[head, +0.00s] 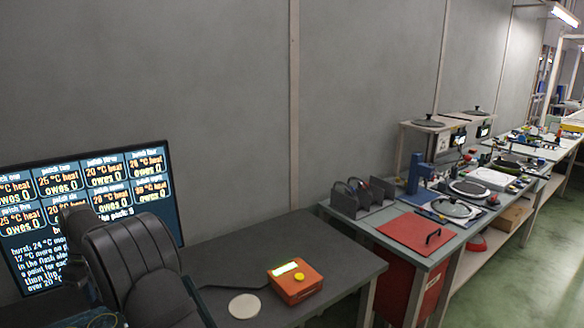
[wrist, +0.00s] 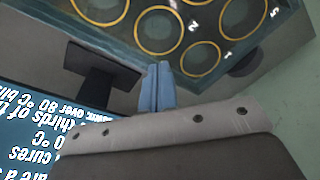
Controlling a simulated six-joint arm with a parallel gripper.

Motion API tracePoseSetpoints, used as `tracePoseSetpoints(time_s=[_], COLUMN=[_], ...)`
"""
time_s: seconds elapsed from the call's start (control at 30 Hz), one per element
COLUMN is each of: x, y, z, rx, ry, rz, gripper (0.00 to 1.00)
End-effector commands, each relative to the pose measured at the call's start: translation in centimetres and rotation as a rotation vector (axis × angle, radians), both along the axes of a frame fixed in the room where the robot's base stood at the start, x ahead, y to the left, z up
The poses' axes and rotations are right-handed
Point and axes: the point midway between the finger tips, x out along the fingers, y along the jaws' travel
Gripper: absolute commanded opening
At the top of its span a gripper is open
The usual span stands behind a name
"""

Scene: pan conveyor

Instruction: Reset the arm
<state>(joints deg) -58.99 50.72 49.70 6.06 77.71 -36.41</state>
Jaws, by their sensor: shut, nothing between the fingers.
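My gripper (wrist: 158,88) shows in the wrist view as two narrow blue fingers side by side, closed together with nothing between them. Beyond the fingertips is a board with yellow rings (wrist: 159,31) and white numbers; the fingers appear apart from it, though the gap is hard to judge. In the head view my dark arm rises at the lower left, in front of the screen (head: 155,170). My gripper is hidden from that view.
A grey table (head: 215,262) holds an orange box with a yellow button (head: 298,278) and a pale round disc (head: 244,306). A bench with a red board (head: 415,232) and pans stands to the right. The screen (wrist: 50,145) and a dark stand (wrist: 95,75) also show in the wrist view.

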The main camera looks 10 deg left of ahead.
Motion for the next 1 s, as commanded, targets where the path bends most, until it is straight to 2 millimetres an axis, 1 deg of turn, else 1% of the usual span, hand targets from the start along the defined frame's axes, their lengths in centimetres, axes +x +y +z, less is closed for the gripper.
tracePoseSetpoints(time_s=[0.03, 0.33, 0.4, 0.63, 0.8, 1.0], x=[-1.0, -6.1, -4.8, -2.7, -1.8, -1.5], y=[0.7, 3.8, 2.3, -0.6, -1.9, -2.4], z=[0.1, 0.5, 1.6, 3.6, 4.5, 4.8], rx=[-0.012, -0.079, -0.077, -0.077, -0.077, -0.078], ry=[-0.011, -0.079, -0.079, -0.078, -0.077, -0.076], rz=[0.024, 0.138, 0.130, 0.129, 0.131, 0.131], gripper=[0.00, 0.00, 0.00, 0.00, 0.00, 0.00])
